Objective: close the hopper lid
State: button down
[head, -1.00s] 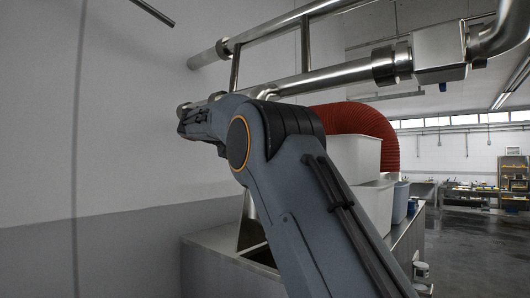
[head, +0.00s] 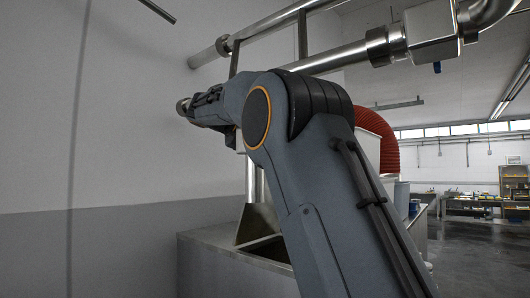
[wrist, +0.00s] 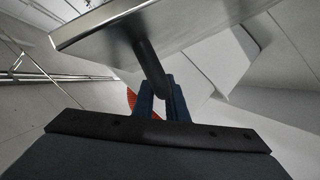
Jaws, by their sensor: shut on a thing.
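In the wrist view a flat metal plate, which looks like the hopper lid (wrist: 120,32), spans the top of the picture, tilted. A dark bar-like handle (wrist: 147,62) runs down from it. My gripper (wrist: 164,98) has its blue fingers shut on the lower end of the handle. In the head view a steel cabinet (head: 215,250) has a dark open hopper mouth (head: 268,249) in its top, with a sloping steel plate (head: 258,222) beside it. My arm covers much of that area. My gripper cannot be made out clearly there.
A red ribbed duct (head: 378,130) and steel pipes (head: 335,60) lie behind and above my arm. A plain wall (head: 110,130) stands at the left. Open floor (head: 470,250) and distant benches show at the right.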

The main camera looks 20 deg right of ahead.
jog(key=c, duration=1.8)
grip_release()
jog(key=shift+o, duration=0.2)
jog(key=b+v, duration=0.2)
jog(key=v, duration=0.6)
jog(key=shift+d, duration=0.1)
jog(key=shift+c, duration=0.9)
jog(key=w+a+r+n, duration=0.1)
jog(key=a, duration=0.1)
jog(key=w+a+n+h+p, duration=0.1)
jog(key=a+n, duration=0.1)
jog(key=a, duration=0.1)
jog(key=w+a+r+n+t+h+p, duration=0.1)
jog(key=a, duration=0.1)
jog(key=shift+w+a+r, duration=0.1)
jog(key=shift+a+r, duration=0.2)
grip_shut()
jog(key=d+f+p, duration=0.3)
jog(key=d+p, duration=0.2)
jog(key=d, duration=0.6)
jog(key=shift+s+f+p, duration=0.2)
jog(key=shift+s+p, duration=0.1)
jog(key=shift+p, duration=0.05)
